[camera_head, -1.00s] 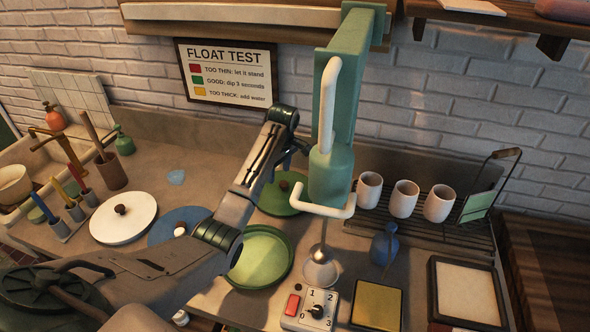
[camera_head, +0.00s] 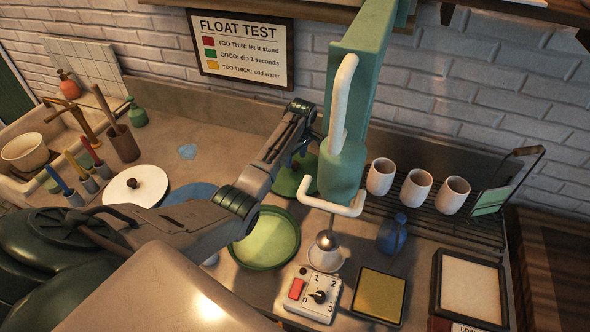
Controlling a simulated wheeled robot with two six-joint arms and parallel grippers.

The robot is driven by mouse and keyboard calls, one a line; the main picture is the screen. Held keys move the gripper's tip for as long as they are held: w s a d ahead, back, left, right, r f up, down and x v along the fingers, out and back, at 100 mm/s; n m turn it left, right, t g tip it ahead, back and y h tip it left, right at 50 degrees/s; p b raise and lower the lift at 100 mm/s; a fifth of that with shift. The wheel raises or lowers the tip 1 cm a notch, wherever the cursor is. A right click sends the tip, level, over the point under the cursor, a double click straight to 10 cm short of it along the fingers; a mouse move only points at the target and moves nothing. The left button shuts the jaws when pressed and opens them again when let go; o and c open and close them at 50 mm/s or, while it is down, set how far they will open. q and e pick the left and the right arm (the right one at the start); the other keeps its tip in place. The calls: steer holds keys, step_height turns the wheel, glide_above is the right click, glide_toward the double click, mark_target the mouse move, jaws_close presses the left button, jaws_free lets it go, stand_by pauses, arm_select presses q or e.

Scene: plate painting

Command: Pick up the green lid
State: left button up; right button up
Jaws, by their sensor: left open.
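The green lid (camera_head: 287,188) lies flat on the counter near the middle, behind the green pan. My left arm and the green machine's body hide part of it. My left gripper (camera_head: 294,160) hangs from the end of my left arm, over or just beside the lid. It is open, but the arm and the machine hide much of its fingers. I cannot tell whether it touches the lid. My right gripper is not in view.
The green stand machine (camera_head: 342,172) with its white handle stands close to the right of the lid. A green pan (camera_head: 270,240) of light green liquid sits in front. A blue lid (camera_head: 190,194) and a white lid (camera_head: 133,190) lie left. White cups (camera_head: 417,188) stand on a rack.

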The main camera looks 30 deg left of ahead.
mark_target(295, 169)
arm_select(q)
steer(key=shift+a+f, duration=0.15)
steer(key=shift+f, duration=1.1)
steer(key=shift+c, duration=0.4)
jaws_close()
steer(key=shift+r, duration=0.1)
